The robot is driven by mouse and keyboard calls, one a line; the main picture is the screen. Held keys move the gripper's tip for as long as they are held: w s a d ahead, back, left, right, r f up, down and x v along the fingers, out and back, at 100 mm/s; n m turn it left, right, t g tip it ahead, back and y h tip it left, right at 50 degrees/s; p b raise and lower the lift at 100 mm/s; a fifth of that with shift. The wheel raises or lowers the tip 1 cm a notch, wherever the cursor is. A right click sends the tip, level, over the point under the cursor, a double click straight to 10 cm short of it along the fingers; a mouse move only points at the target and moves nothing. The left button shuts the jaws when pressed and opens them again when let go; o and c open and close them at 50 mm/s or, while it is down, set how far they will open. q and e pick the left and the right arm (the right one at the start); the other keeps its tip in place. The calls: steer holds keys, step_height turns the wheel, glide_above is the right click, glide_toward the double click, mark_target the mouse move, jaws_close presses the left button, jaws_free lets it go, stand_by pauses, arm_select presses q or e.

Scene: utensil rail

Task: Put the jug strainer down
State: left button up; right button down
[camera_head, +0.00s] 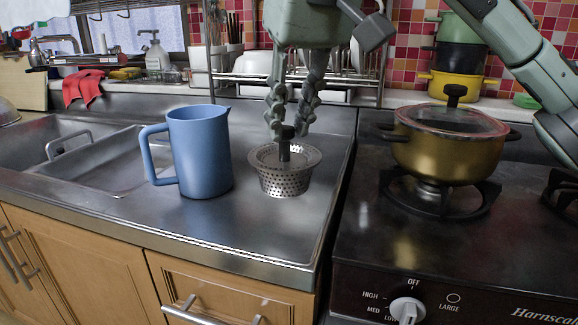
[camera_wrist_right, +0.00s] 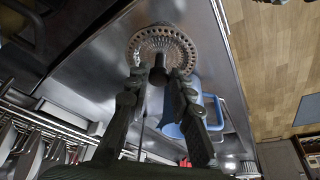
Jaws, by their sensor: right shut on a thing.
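The jug strainer (camera_head: 285,180) is a perforated metal basket with a wide rim and a dark upright knob. It is upright at the steel counter, right of the blue jug (camera_head: 203,155); I cannot tell whether its base touches the counter. My right gripper (camera_head: 288,130) comes down from above and is shut on the strainer's knob. In the right wrist view the strainer's round rim (camera_wrist_right: 163,45) shows beyond the fingertips (camera_wrist_right: 158,76), with the knob between them. Part of the blue jug shows there too. My left gripper is not in view.
The steel counter (camera_head: 240,235) is clear in front of the strainer. A stove with a gold lidded pot (camera_head: 448,150) stands to the right. The sink (camera_head: 95,165) is at the left. A dish rack (camera_head: 340,85) stands behind.

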mark_target(289, 158)
step_height(289, 158, down, 5)
steer(key=shift+r, duration=0.1)
steer(key=shift+f, duration=0.2)
steer(key=c, duration=1.3)
jaws_free()
steer(key=shift+f, duration=0.1)
steer(key=shift+c, duration=0.2)
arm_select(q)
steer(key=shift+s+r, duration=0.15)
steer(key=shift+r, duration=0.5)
arm_select(e)
steer(key=v, duration=0.6)
steer(key=shift+w+r, duration=0.1)
steer(key=shift+r, duration=0.2)
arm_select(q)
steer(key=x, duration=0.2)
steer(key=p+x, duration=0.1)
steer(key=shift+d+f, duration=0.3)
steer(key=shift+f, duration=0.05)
arm_select(e)
steer(key=v, duration=0.5)
steer(key=shift+r, duration=0.35)
